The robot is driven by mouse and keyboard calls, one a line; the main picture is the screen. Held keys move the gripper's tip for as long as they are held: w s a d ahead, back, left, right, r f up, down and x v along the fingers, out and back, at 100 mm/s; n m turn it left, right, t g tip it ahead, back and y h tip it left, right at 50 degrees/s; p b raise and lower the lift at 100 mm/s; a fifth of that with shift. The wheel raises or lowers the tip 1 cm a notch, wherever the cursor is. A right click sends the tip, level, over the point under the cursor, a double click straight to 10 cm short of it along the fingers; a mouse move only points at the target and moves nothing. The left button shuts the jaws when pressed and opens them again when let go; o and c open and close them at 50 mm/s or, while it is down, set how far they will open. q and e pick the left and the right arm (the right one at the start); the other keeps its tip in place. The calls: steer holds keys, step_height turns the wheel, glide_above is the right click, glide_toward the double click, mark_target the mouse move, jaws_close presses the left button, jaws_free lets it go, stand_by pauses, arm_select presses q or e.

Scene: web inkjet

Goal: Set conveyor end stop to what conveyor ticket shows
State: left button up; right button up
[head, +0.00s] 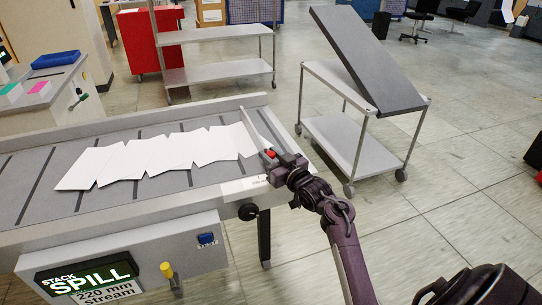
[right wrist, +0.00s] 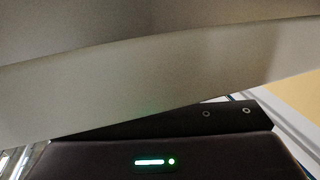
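The conveyor (head: 40,205) carries a fanned row of several overlapping white sheets (head: 150,158). The end stop (head: 251,128), a thin pale plate, stands across the belt at the right end of the sheets. The conveyor ticket (head: 105,289) reads "220 mm stream", under a dark display (head: 85,276) reading "STACK SPILL". My right gripper (head: 272,160) is at the conveyor's near right corner, by the near end of the stop, where a small red part (head: 270,153) shows. Its fingers cannot be made out. A pale surface (right wrist: 150,80) fills much of the right wrist view. My left gripper is out of view.
A metal cart (head: 350,145) with a tilted grey panel (head: 367,60) stands to the right. Floor between them is clear.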

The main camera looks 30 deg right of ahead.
mark_target(255, 169)
jaws_close()
steer(key=shift+a, duration=0.3)
steer(key=a, duration=0.3)
steer(key=shift+w+r+p, duration=0.1)
steer(key=shift+w+p, duration=0.3)
steer(key=shift+w+a, duration=0.2)
steer(key=shift+a, duration=0.45)
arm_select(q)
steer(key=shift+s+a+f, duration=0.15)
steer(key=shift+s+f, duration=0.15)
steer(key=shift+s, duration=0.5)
arm_select(e)
steer(key=o, duration=0.5)
jaws_free()
steer(key=shift+o, duration=0.2)
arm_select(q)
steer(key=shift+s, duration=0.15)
arm_select(e)
steer(key=s, duration=0.7)
steer(key=shift+s, duration=0.4)
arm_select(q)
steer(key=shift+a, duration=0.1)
arm_select(e)
steer(key=shift+d, duration=0.15)
